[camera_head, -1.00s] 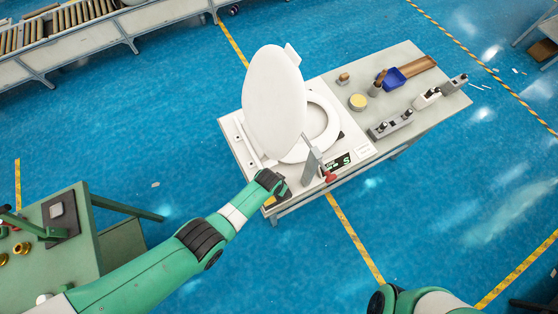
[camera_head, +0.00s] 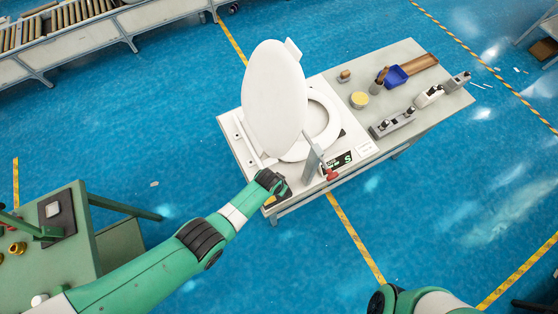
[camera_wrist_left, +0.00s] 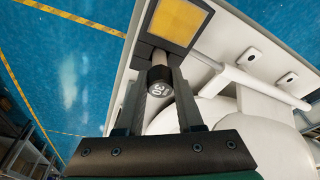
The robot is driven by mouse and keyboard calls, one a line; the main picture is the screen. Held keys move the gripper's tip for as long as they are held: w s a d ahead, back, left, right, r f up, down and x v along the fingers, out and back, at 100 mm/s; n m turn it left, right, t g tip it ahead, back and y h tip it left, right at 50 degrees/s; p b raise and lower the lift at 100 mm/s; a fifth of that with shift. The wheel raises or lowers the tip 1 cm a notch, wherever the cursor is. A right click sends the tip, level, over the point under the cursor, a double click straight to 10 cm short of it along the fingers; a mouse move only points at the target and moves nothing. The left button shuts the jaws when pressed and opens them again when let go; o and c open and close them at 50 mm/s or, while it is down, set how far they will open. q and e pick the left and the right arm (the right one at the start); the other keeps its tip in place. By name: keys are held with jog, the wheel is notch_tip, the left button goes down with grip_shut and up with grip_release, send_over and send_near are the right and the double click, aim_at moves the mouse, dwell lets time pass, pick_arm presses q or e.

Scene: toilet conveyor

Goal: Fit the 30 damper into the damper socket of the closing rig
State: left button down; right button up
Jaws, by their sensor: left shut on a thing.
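The closing rig (camera_head: 232,130) is a white bench-top fixture with a toilet bowl, ring seat and raised white lid (camera_head: 275,98). My left gripper (camera_head: 282,194) is at its near left corner. In the left wrist view, my left gripper (camera_wrist_left: 160,92) is shut on the 30 damper (camera_wrist_left: 158,88), a small dark cylinder whose pale end face is marked 30. The damper's far end meets or overlaps a dark block (camera_wrist_left: 142,50) with a yellow square; I cannot tell whether it is seated. The socket opening is hidden. My right arm shows at the bottom edge, its gripper out of view.
A white hinge rod (camera_wrist_left: 245,80) runs beside the dark block. An upright grey plate (camera_head: 312,160) and a red knob (camera_head: 331,175) stand on the rig's near side.

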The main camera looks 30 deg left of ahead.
pick_arm(q)
jog(key=shift+s+b+x, duration=0.25)
jog(key=shift+b+x, duration=0.75)
jog(key=shift+x, duration=0.05)
pick_arm(e)
jog(key=shift+f, duration=1.15)
pick_arm(q)
jog(key=shift+f, duration=0.2)
jog(key=shift+c, duration=2.3)
grip_release()
jog(key=shift+r, duration=0.1)
